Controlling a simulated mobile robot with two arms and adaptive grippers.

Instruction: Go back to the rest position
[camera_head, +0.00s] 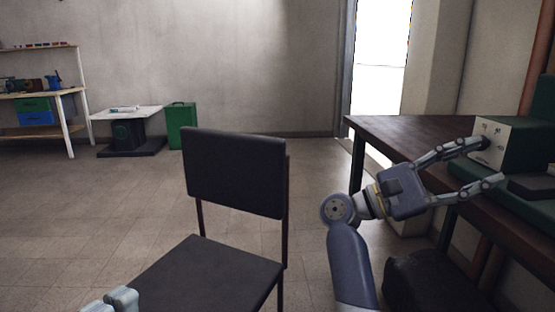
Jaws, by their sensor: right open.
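My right gripper (487,163) is at the right, above the dark table (400,128). Its two fingers are spread apart with nothing between them. The fingertips point right, toward a green box with a pale front panel (493,138). The upper finger overlaps the panel's lower left edge in the picture; I cannot tell whether it touches. A small grey part of what looks like my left gripper (121,300) shows at the bottom left edge; most of it is out of frame.
A black chair (236,175) stands in front of me, left of my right arm. A dark object (425,285) sits under the table. A green bin (181,126), a low white-topped table (126,113) and a workbench (35,95) stand at the back left. The floor between is clear.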

